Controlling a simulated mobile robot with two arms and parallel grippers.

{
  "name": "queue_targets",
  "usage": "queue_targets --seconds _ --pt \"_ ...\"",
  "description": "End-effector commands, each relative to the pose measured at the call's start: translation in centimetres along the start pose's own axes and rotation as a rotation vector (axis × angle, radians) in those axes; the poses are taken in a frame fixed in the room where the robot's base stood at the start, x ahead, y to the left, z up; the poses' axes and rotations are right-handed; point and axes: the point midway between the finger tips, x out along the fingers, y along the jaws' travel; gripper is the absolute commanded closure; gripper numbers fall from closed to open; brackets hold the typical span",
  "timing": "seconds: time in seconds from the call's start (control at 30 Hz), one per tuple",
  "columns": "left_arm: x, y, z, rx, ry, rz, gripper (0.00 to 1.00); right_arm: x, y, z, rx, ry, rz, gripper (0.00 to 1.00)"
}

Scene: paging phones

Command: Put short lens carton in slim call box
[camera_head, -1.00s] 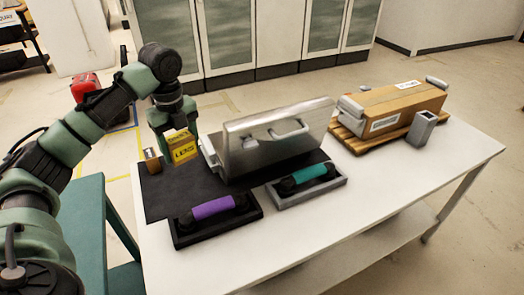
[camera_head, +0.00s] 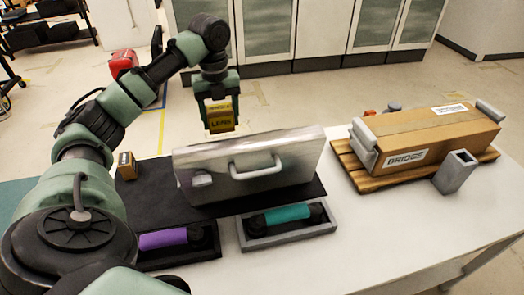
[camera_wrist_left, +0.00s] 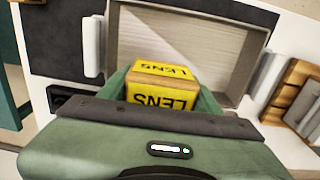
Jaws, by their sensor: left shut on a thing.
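The lens carton, a yellow and brown box marked LENS (camera_head: 221,124), is between the fingers of my left gripper (camera_head: 221,108), raised off the table behind the silver case (camera_head: 215,170). The wrist view shows the carton (camera_wrist_left: 160,88) between the green fingers. The silver case has a handle and a small latch on the panel facing the head camera. The wrist view shows its pale, empty-looking inside (camera_wrist_left: 185,45), open towards the carton. I take this case for the slim call box. The carton appears outside it. My right gripper is not in view.
A small brown carton (camera_head: 126,166) stands on the black mat (camera_head: 150,195). Handsets with purple (camera_head: 163,239) and teal (camera_head: 287,215) grips lie in trays in front. A BRIDGE box (camera_head: 430,140) on a pallet and a grey open holder (camera_head: 456,172) are at right.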

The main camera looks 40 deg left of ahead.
Motion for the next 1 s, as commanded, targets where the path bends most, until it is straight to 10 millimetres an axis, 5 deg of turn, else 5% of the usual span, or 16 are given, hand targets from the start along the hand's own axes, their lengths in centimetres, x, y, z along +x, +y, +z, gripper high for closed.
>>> queue_targets --seconds 0.13,0.43,0.63,0.8,1.0 --pt "1.9 0.2 0.0 -0.002 0.002 0.006 0.78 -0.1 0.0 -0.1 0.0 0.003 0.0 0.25" --pt "9.8 0.2 -0.1 -0.001 0.003 0.006 0.78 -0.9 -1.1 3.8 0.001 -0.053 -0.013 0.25" --pt "14.1 0.2 -0.1 -0.002 0.001 0.004 0.78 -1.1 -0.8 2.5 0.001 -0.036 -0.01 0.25" --pt "15.6 0.1 0.0 -0.001 0.0 0.002 0.78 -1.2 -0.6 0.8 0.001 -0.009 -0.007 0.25" --pt "17.7 0.1 -0.1 -0.001 0.001 0.003 0.78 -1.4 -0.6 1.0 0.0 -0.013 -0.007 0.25"
